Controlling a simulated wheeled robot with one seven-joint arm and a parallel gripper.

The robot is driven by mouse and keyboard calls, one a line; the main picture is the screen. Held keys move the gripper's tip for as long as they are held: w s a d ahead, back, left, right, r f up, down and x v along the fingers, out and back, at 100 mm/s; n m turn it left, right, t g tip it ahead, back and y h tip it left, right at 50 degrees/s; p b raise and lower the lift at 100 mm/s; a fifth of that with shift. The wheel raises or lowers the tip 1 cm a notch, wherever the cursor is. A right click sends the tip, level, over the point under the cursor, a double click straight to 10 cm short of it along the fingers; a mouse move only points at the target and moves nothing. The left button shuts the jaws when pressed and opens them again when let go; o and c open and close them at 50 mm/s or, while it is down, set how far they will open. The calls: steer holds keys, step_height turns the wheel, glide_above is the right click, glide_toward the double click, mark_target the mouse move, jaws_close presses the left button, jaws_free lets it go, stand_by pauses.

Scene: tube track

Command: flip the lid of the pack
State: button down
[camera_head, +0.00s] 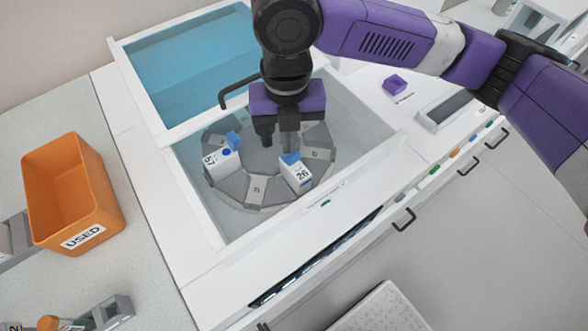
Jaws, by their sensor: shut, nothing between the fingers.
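A white pack marked 26 (299,174) with a blue top or lid sits on the grey round carousel (258,188), at its front right. Another white pack marked 57 (218,160) sits at its left, with blue parts standing up at its top. My gripper (289,148) points down into the open bay over the carousel. Its fingers are shut and empty, just above or behind the blue top of pack 26. I cannot tell whether they touch it. The gripper hides part of the carousel's back.
A blue see-through cover with a white frame (190,62) and black handle stands open behind the bay. An orange bin marked USED (75,195) is at the left. A small purple block (395,84) is at the right. The white front panel is mostly clear.

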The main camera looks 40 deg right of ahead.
stand_by(0.3)
step_height(320, 180, up, 7)
steer(key=p, duration=0.6)
stand_by(0.8)
